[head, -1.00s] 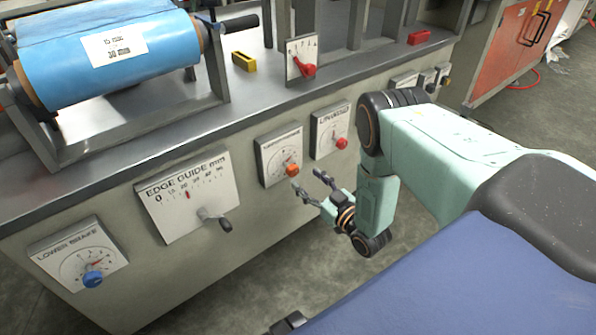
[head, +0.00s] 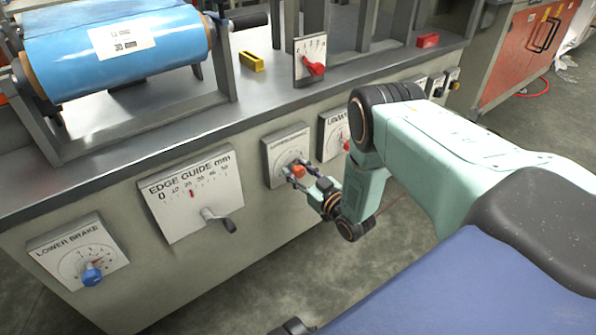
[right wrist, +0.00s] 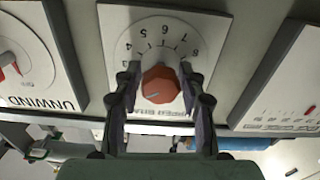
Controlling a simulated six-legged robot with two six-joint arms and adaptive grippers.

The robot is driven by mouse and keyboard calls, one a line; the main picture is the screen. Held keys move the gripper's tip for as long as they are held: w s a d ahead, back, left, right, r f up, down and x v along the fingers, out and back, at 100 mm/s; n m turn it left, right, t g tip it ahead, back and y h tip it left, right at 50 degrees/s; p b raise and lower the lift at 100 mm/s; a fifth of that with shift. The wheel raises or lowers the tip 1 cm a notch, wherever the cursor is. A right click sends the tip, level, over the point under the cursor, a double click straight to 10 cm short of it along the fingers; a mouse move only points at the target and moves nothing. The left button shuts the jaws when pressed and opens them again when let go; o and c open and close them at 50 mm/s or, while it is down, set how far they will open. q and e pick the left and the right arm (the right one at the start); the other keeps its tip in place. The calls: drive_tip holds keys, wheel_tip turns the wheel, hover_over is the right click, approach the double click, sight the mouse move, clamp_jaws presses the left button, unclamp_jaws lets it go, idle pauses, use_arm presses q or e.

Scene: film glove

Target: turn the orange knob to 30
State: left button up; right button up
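The orange knob (head: 298,171) sits on a white dial plate (head: 273,155) on the machine's front panel. In the right wrist view the knob (right wrist: 160,84) is faceted, with a short pale mark towards its lower left. Its scale shows numbers including 6, 7 and 8; I see no 30 on it. My right gripper (head: 297,173) is at the knob with one finger on each side. In the right wrist view the gripper (right wrist: 160,72) is open, with narrow gaps between fingers and knob. My left gripper is not in view.
The edge guide plate (head: 180,205) with a lever and a 0 to 50 scale is left of the knob. The unwind plate (head: 328,138) with a red knob is close on the right. The lower brake plate (head: 55,262) with a blue knob is far left. The machine's tabletop overhangs above.

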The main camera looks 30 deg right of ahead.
drive_tip(key=c, duration=0.7)
drive_tip(key=n+p, duration=0.1)
drive_tip(key=n, duration=0.1)
drive_tip(key=shift+n+p, duration=0.9)
drive_tip(key=shift+n, duration=0.9)
drive_tip(key=o, duration=1.2)
drive_tip(key=shift+c, duration=0.2)
drive_tip(key=shift+s, duration=0.1)
